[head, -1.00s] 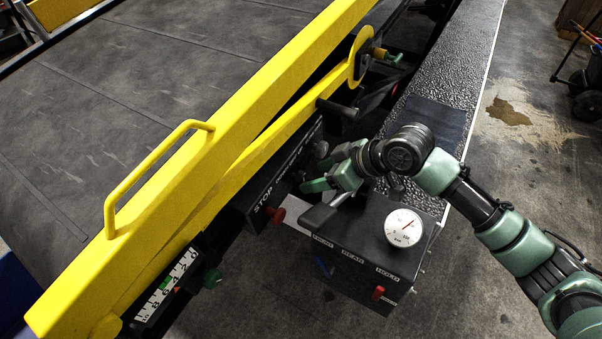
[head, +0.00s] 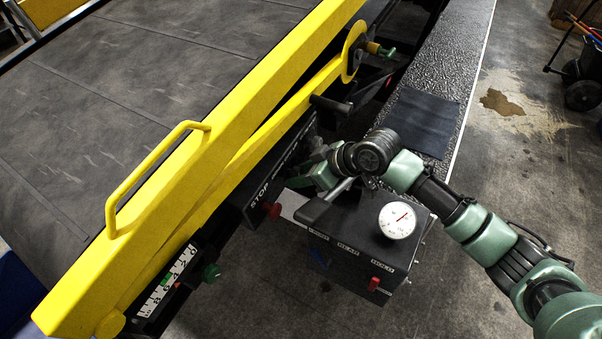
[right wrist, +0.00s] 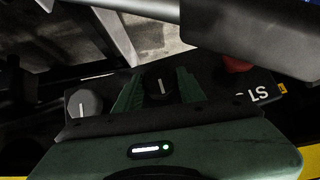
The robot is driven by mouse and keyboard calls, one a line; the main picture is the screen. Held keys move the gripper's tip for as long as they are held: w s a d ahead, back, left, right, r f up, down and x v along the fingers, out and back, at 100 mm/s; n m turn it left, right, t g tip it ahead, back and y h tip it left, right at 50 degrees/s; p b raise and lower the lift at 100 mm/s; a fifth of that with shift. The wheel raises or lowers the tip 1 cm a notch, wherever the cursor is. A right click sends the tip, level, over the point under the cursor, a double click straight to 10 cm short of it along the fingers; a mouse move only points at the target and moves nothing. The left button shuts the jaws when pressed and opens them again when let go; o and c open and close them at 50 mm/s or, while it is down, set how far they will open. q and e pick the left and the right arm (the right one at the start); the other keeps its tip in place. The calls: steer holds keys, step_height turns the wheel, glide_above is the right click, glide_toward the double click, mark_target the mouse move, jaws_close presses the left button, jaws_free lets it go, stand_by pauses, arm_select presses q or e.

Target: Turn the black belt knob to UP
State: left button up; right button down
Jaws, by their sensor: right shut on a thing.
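My right gripper (head: 309,172) is at the black control panel (head: 262,187) beside the yellow rail, its arm coming in from the right. In the right wrist view its green fingers (right wrist: 160,88) are shut on a black knob (right wrist: 161,84) with a white pointer line, one finger on each side. The line stands close to upright in that picture. My left gripper is not in view.
A red stop button (head: 271,210) is on the panel near my gripper. A dark box with a white gauge (head: 397,220), a red switch and a dark lever (head: 322,205) stands just below my wrist. A black handle (head: 330,106) sticks out above.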

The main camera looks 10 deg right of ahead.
steer(key=shift+w+d+f+m+g+y+b, duration=0.1)
steer(key=shift+w+m+g+y+b, duration=0.1)
steer(key=shift+m+g+y+b, duration=1)
steer(key=shift+w+d+m+g+y+b, duration=0.1)
steer(key=shift+w+m+g+y+b, duration=0.1)
steer(key=shift+m+g+y+b, duration=0.95)
steer(key=shift+n+g+b, duration=0.25)
steer(key=shift+n+b, duration=0.1)
steer(key=shift+b, duration=0.2)
steer(key=c, duration=0.9)
jaws_free()
